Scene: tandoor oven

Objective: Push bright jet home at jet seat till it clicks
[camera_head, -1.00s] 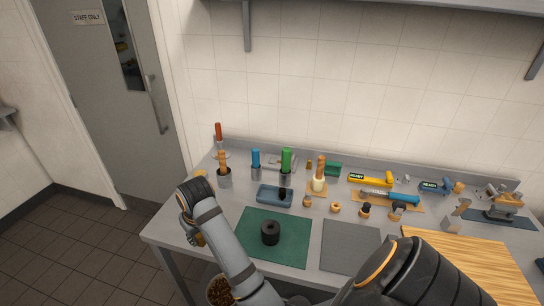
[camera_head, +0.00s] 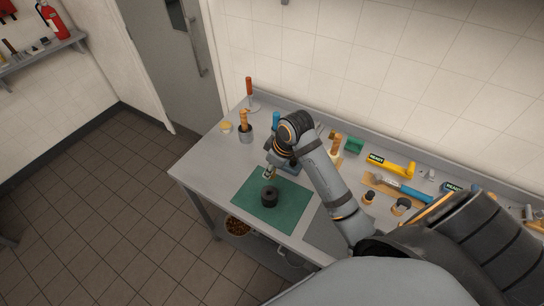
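A black cylinder with a hole in its top (camera_head: 269,196) stands on the green mat (camera_head: 290,211); it may hold the jet seat, but the seat cannot be made out. I cannot pick out the bright jet.
The bench's left front is clear. A bowl of brown pieces (camera_head: 237,226) sits below.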

